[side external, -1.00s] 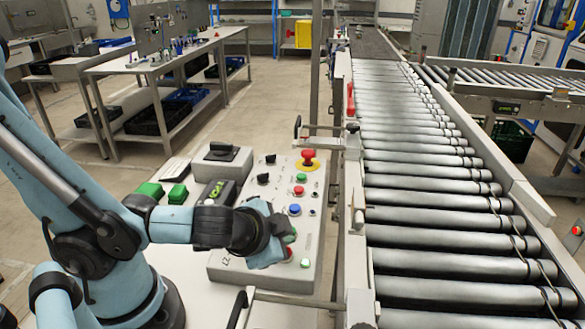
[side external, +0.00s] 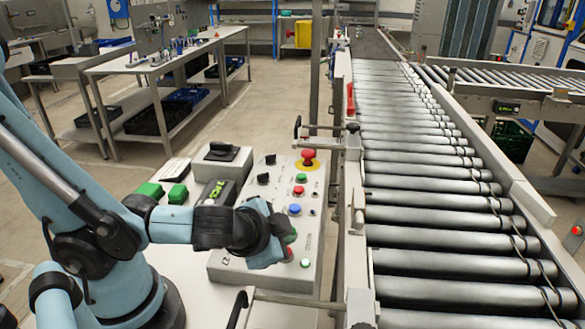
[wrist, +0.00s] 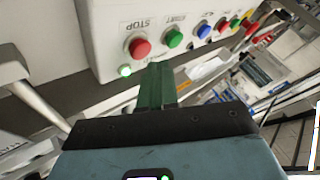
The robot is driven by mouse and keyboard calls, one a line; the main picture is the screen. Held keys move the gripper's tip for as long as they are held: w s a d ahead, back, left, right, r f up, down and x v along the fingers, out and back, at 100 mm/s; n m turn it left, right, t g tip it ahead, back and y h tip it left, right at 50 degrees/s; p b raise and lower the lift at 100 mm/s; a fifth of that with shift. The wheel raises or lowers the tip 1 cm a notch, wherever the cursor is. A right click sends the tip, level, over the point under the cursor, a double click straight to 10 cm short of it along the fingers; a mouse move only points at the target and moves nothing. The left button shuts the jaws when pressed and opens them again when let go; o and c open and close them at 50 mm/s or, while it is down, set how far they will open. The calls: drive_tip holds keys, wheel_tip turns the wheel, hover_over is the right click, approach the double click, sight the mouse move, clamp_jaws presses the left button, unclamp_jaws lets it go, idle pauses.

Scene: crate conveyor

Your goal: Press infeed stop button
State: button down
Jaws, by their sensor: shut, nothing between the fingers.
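The control box (side external: 225,262) carries a row of buttons and stands on the white table left of the conveyor. In the wrist view, a red button (wrist: 139,47) under a STOP label sits at the near end of the row, and a small lit green lamp (wrist: 124,71) is below it. In the side view this red button (side external: 289,252) shows partly behind my gripper (side external: 276,256). In the wrist view my gripper (wrist: 158,72) is shut and empty, its green fingers apart from the red button in the picture, below and right of it. The fingertips are hidden in the side view.
A green button (wrist: 174,38) and a blue button (wrist: 204,31) follow along the row. A red emergency stop (side external: 308,157) on yellow stands at the far end. The roller conveyor (side external: 420,205) and its rail (side external: 357,215) are right of the box.

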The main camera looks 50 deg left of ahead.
drive_tip(key=shift+f, duration=0.15)
drive_tip(key=shift+f, duration=0.25)
drive_tip(key=shift+f, duration=0.45)
idle(1.0)
drive_tip(key=shift+r, duration=0.85)
drive_tip(key=shift+r, duration=0.1)
drive_tip(key=shift+r, duration=2.45)
